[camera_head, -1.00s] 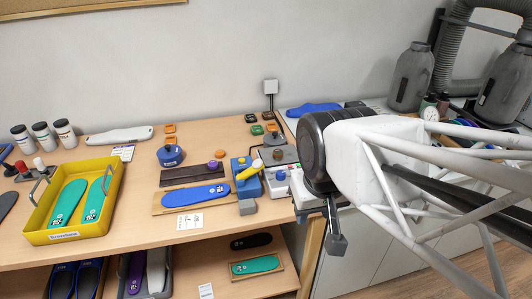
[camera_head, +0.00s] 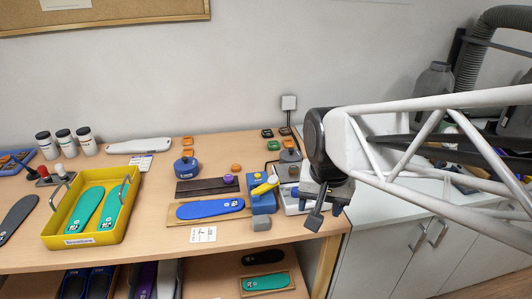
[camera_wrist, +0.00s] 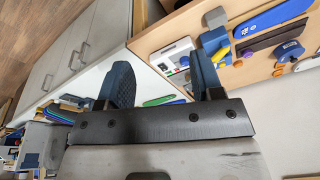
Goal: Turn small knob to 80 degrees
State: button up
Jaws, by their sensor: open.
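A white control box (camera_head: 292,204) stands near the bench's right end, partly hidden by my gripper in the head view. It also shows in the wrist view (camera_wrist: 176,56), with small coloured buttons on its face. I cannot make out for certain which part is the small knob. A purple round knob (camera_head: 228,179) sits on a dark strip left of the box, and a larger blue round knob (camera_head: 186,166) stands behind that strip. My gripper (camera_head: 326,213) is open and empty, pointing down just right of the box. Its spread fingers show in the wrist view (camera_wrist: 168,62).
A blue block with a yellow handle (camera_head: 263,187) stands against the box's left side. A blue insole (camera_head: 210,208) lies left of it. A yellow tray (camera_head: 58,222) holds green insoles. White cabinets (camera_head: 385,240) stand to the right.

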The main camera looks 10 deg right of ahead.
jog(key=w+d+f+m, duration=0.1)
jog(key=w+f+m, duration=0.1)
jog(key=w+m, duration=0.35)
jog(key=w+d+f+m, duration=0.1)
jog(key=w+f+m, duration=0.1)
jog(key=w, duration=0.6)
jog(key=m+g, duration=0.2)
jog(key=m, duration=0.7)
send_over(297, 189)
jog(key=shift+n, duration=0.25)
jog(key=f, duration=0.8)
jog(key=shift+s+a+f, duration=0.1)
jog(key=shift+s+f, duration=0.15)
jog(key=shift+s, duration=0.1)
jog(key=shift+f, duration=0.1)
jog(key=shift+w+f, duration=0.2)
jog(key=shift+f, duration=3.6)
jog(key=shift+c, duration=0.3)
jog(key=c, duration=0.9)
jog(key=shift+o, duration=0.2)
